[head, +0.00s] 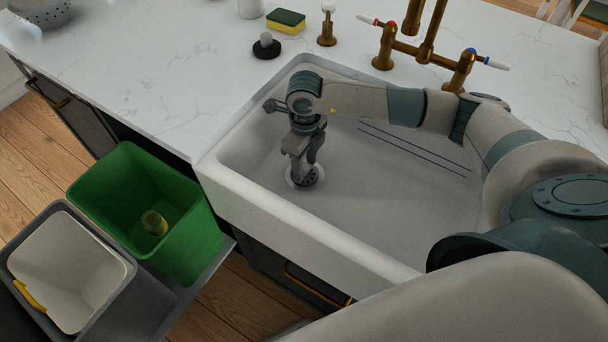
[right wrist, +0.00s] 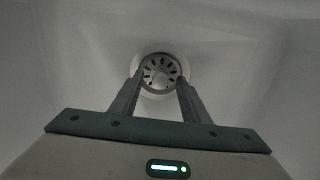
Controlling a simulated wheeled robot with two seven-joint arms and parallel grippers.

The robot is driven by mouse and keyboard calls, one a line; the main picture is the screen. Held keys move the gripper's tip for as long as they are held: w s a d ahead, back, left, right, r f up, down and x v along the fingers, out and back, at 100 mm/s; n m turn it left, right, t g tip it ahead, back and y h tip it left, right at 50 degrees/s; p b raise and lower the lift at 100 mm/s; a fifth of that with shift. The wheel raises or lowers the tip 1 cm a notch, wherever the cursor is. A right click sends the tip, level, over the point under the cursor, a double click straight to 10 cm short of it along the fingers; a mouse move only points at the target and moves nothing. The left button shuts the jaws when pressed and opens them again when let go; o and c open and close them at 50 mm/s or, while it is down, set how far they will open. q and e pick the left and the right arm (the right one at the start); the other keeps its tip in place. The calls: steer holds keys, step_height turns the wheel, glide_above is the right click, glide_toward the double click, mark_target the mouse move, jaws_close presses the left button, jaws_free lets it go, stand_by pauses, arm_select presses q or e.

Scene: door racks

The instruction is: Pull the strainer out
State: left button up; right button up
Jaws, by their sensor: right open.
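The strainer (head: 308,178) is a dark, slotted disc in the drain at the bottom of the white sink (head: 390,190). In the right wrist view the strainer (right wrist: 160,71) shows as a round piece with slots inside a pale drain ring. My right gripper (head: 302,170) reaches down into the sink right above the strainer and partly hides it. Its two fingers (right wrist: 160,90) are apart, one to each side of the strainer's lower part in the wrist view. I cannot tell whether they touch it. My left gripper is not in view.
Brass taps (head: 425,45) stand behind the sink. A sponge (head: 286,20) and a black stopper-like object (head: 266,46) lie on the marble counter (head: 130,60). A green bin (head: 185,245) and a grey-white bin (head: 75,265) stand in front at the left.

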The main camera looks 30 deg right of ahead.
mark_target(305, 167)
steer(key=shift+c, duration=0.3)
jaws_close()
steer(key=shift+r+p, duration=1.45)
steer(key=shift+r, duration=1.1)
